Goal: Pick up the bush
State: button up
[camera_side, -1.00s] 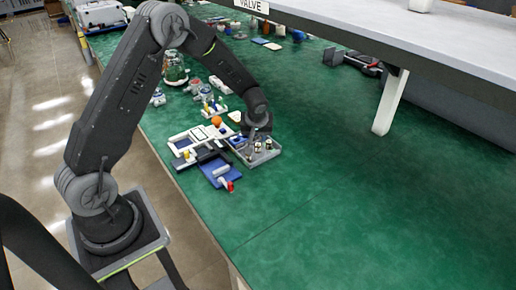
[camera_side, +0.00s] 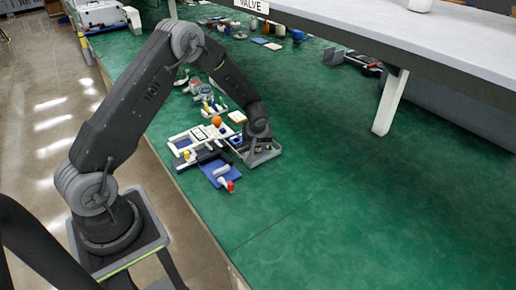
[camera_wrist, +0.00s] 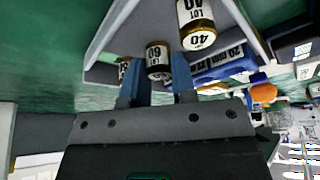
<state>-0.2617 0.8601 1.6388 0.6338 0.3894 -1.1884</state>
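Several small cylinders with dark and brass bodies and white labels, which may include the bush, are in a grey tray (camera_side: 268,158). In the wrist view, one cylinder (camera_wrist: 157,60) appears in line with the gap between my two blue fingers, with some space on both sides. A larger-looking cylinder marked LOT 40 (camera_wrist: 197,25) is to its upper right. Another (camera_wrist: 123,68) is partly hidden behind the left finger. My gripper (camera_wrist: 159,80) is open, low at the tray; it also shows in the side view (camera_side: 258,146), where it hides much of the tray's inside.
A blue block (camera_side: 222,174) with white and red parts lies left of the tray. An orange ball (camera_side: 217,121) and white-and-blue fixtures (camera_side: 187,139) are behind it. The green table (camera_side: 350,200) is clear to the right.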

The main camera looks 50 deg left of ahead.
jog(key=shift+c, duration=0.8)
jog(key=shift+r, duration=0.15)
jog(key=shift+r, duration=0.25)
jog(key=r, duration=0.4)
jog(key=shift+s+a, duration=0.15)
jog(key=shift+a, duration=0.1)
jog(key=s+a+r, duration=0.6)
jog(key=s+a, duration=0.1)
jog(key=s+a+f, duration=0.2)
jog(key=s, duration=0.7)
jog(key=shift+s+a, duration=0.25)
jog(key=shift+f, duration=0.15)
